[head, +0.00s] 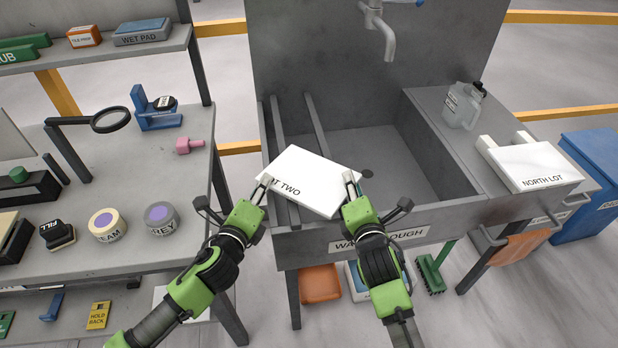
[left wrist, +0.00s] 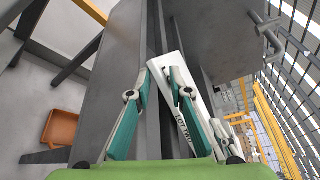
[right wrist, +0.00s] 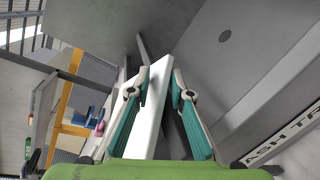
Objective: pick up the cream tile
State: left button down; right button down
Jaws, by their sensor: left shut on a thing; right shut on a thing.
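A pale, near-white tile (head: 312,180) with lettering ending in "T TWO" lies tilted over the left part of the wash trough (head: 392,158). My left gripper (head: 266,184) is shut on its left edge. My right gripper (head: 352,180) is shut on its right edge. In the left wrist view the tile (left wrist: 183,112) shows "LOT TWO" on its face, with a finger across it. In the right wrist view the tile (right wrist: 150,112) stands between the fingers. I cannot tell whether it touches the rails (head: 317,124) beneath it.
A white slab marked "NORTH LOT" (head: 535,163) sits on the right ledge beside a clear jug (head: 461,105). A tap (head: 378,30) hangs over the trough. The left bench holds a "..EAM" tin (head: 107,225), a "..REY" tin (head: 161,218) and a magnifier (head: 110,119). The trough's right part is empty.

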jog(key=shift+r+p, duration=1.6)
jog(key=shift+r, duration=0.45)
jog(key=shift+a, duration=0.1)
